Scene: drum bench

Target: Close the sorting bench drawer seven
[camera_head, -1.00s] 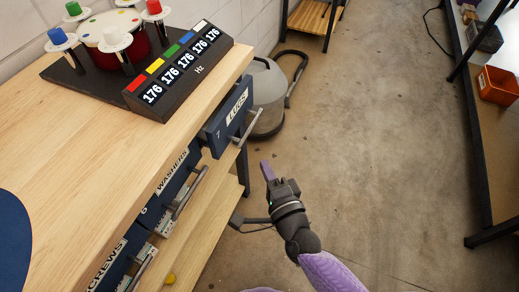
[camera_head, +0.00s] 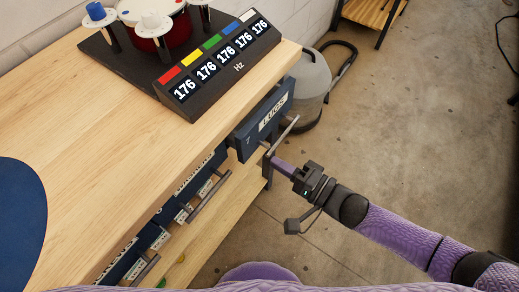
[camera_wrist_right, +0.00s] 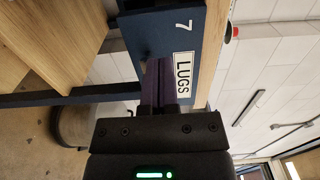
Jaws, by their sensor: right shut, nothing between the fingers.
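Drawer seven (camera_head: 262,122) is a dark blue drawer front labelled LUGS with a 7, at the right end of the wooden bench (camera_head: 110,140). It stands out a little from the bench side, with a grey bar handle (camera_head: 284,134) in front. My right gripper (camera_head: 274,160) is shut and empty, its purple fingers close to the lower left end of the handle. In the right wrist view the fingers (camera_wrist_right: 157,85) point at the blue front (camera_wrist_right: 165,32), over the LUGS label edge; whether they touch is unclear. My left gripper is not in view.
Other blue drawers with bar handles (camera_head: 208,196) lie along the bench side to the left. A dark frequency display (camera_head: 222,62) and a drum (camera_head: 155,35) stand on top. A grey bin (camera_head: 308,85) stands behind the drawer. Floor to the right is clear.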

